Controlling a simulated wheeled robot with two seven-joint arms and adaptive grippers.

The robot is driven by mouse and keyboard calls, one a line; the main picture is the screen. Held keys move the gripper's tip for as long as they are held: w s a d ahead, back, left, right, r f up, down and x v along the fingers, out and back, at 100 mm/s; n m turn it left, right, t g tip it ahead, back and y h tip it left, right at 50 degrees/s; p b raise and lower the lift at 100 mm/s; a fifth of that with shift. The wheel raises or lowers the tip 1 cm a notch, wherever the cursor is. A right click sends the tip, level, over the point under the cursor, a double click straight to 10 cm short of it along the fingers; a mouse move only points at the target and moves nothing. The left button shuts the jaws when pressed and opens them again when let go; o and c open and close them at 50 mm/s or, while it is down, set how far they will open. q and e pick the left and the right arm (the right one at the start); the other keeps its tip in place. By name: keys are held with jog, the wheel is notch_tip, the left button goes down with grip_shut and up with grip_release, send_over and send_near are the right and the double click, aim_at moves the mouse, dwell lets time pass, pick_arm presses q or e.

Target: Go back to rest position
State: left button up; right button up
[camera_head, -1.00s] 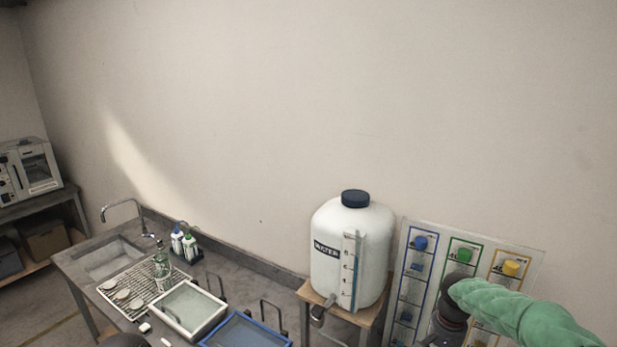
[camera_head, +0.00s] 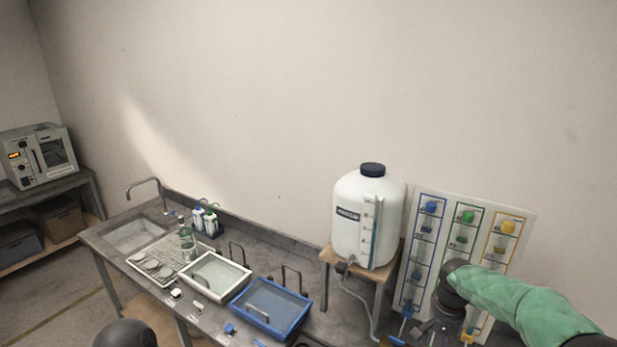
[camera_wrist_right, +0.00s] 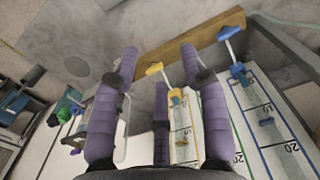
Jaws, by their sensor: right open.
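My right arm, in a green sleeve, comes in from the right in the head view. Its gripper (camera_head: 436,328) points down in front of the colour-marked panel (camera_head: 422,200), partly cut off by the bottom edge. In the right wrist view, the purple fingers of the right gripper (camera_wrist_right: 160,55) are spread apart with nothing held between them. A yellow handle (camera_wrist_right: 154,68) shows beyond and between the fingers, and a blue handle (camera_wrist_right: 226,33) lies to their right. My left gripper is not in view.
A white water tank (camera_head: 368,222) stands on a wooden stand beside the panel. A blue tray (camera_head: 262,326), a white tray (camera_head: 193,295), a wire rack and a sink (camera_head: 135,234) line the bench to the left. An oven-like device (camera_head: 38,157) stands at far left.

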jog(key=s+a+f+y, duration=0.1)
jog(key=s+a+f, duration=0.2)
jog(key=f, duration=0.4)
jog(key=s+a+f+n+y, duration=0.1)
jog(key=s+a+f, duration=0.2)
jog(key=a+f, duration=0.3)
jog(key=s+a+f+n+y, duration=0.1)
jog(key=s+a+f, duration=0.2)
jog(key=f, duration=0.7)
jog(key=shift+s+a, duration=0.2)
jog(key=shift+a, duration=0.35)
jog(key=shift+s+a, duration=0.15)
jog(key=shift+a, duration=0.35)
jog(key=s+a+f+y, duration=0.1)
jog(key=s+a+f, duration=0.3)
jog(key=s, duration=0.5)
jog(key=s+a+f, duration=0.4)
jog(key=s, duration=0.5)
pick_arm(q)
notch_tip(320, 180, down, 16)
jog(key=b, duration=1.6)
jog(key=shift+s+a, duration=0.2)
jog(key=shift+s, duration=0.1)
pick_arm(e)
notch_tip(320, 180, down, 14)
jog(key=w+a+n, duration=0.1)
jog(key=w, duration=0.1)
jog(key=shift+w+f+n, duration=0.25)
jog(key=shift+n, duration=0.15)
